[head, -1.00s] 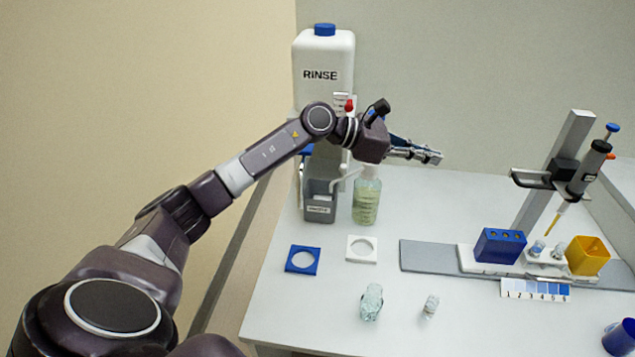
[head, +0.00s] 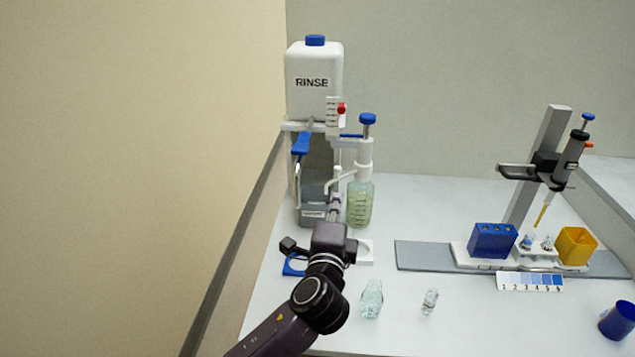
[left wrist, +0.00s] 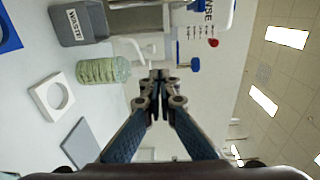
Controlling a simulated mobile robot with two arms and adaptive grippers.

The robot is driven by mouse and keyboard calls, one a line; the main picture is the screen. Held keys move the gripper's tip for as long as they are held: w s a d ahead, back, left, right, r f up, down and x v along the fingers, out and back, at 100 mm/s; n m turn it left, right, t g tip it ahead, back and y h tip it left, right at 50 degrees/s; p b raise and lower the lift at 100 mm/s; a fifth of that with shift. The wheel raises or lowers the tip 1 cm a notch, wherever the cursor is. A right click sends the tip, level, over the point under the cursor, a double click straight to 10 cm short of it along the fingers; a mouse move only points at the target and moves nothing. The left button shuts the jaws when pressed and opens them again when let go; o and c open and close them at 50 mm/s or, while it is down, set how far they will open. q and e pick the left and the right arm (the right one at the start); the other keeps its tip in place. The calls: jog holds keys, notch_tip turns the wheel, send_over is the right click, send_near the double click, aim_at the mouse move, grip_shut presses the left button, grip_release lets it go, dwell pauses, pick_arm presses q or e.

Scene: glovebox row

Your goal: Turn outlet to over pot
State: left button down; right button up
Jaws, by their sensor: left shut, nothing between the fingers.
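A bottle (head: 361,207) of pale green liquid carries a white pump dispenser (head: 364,155) with a blue knob. Its thin white outlet (head: 343,179) points left, towards the grey WASTE pot (head: 313,213). I cannot tell whether the outlet's tip is over the pot. My left gripper (head: 336,192) is shut and empty, in front of the gap between pot and bottle. In the left wrist view its fingertips (left wrist: 158,76) are together near the outlet (left wrist: 136,50) and beside the bottle (left wrist: 103,71); contact cannot be told. The pot (left wrist: 80,24) shows there too. My right gripper is not in view.
The RINSE tank (head: 313,82) stands above the pot, with a blue-handled tap (head: 301,143). My wrist partly covers a blue ring (head: 293,266) and a white ring (head: 366,252). Glass vials (head: 372,299) stand in front. A pipette stand (head: 535,165) is at right.

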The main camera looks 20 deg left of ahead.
pick_arm(q)
jog(key=p, duration=0.2)
send_near(336, 170)
jog(key=shift+n+g, duration=0.3)
jog(key=x, duration=0.7)
jog(key=shift+d+r, duration=0.1)
jog(key=shift+d, duration=0.15)
jog(key=shift+a, duration=0.1)
jog(key=shift+w+a+r, duration=0.1)
jog(key=shift+w+a, duration=0.05)
jog(key=shift+a, duration=0.1)
jog(key=a+h, duration=0.1)
jog(key=w+a+m+h+p, duration=0.1)
jog(key=shift+w+a+m, duration=0.15)
jog(key=shift+a+m, duration=0.15)
